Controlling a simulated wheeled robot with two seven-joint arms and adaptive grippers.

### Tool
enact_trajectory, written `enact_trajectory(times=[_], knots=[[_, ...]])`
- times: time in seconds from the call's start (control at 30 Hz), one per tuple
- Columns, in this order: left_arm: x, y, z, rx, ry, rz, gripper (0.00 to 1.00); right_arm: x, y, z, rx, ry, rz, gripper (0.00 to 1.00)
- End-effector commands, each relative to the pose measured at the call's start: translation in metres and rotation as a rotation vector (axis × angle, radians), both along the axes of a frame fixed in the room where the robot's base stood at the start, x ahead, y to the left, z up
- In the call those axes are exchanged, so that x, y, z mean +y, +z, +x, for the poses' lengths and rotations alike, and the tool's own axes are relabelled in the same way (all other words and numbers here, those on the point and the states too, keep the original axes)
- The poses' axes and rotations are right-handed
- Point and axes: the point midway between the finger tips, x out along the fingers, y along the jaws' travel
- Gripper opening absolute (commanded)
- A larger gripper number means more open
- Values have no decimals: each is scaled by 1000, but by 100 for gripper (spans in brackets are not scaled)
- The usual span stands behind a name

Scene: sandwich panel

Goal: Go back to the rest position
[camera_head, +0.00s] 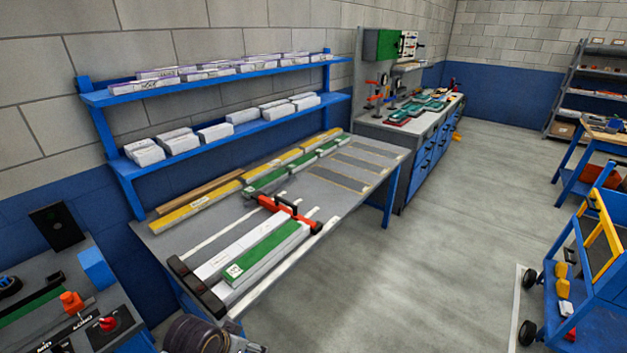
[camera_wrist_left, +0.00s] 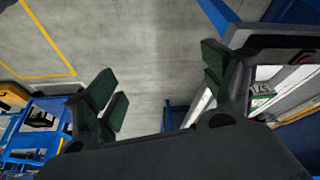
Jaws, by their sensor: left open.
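My left gripper (camera_wrist_left: 163,88) shows in the left wrist view with its two dark green fingers wide apart. The workbench (camera_head: 360,150) stands in the middle of the head view. On it a green-faced panel (camera_head: 268,250) lies beside a white panel (camera_head: 232,249), with dark end blocks at the near end and a red clamp (camera_head: 285,211) with a black handle at the far end. A green and white end of a panel (camera_wrist_left: 262,93) also shows in the left wrist view, right of the fingers. My right gripper is in neither view.
Blue shelves (camera_head: 225,80) with white packs rise behind the workbench. Yellow and green strips (camera_head: 215,202) lie along its back. A control panel (camera_head: 75,315) stands at the lower left, and a blue cart (camera_head: 590,265) at the right. The floor (camera_head: 430,250) between is clear.

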Motion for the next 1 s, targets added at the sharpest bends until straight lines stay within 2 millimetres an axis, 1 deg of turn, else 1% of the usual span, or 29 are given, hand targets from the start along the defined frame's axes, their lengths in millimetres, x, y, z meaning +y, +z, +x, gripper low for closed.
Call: enact_trajectory(times=[0.03, 0.2, 0.5, 0.83, 1.0], knots=[[3, -1, -8, 8, 22, 1, 83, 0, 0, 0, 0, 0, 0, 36], [19, -2, -29, 25, 87, 23, 83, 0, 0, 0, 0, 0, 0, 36], [36, -2, -50, 46, 155, 52, 83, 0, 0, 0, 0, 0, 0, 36], [51, -2, -67, 64, 210, 78, 83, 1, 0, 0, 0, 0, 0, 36], [49, -19, -62, 68, 205, 78, 83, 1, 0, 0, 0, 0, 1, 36]])
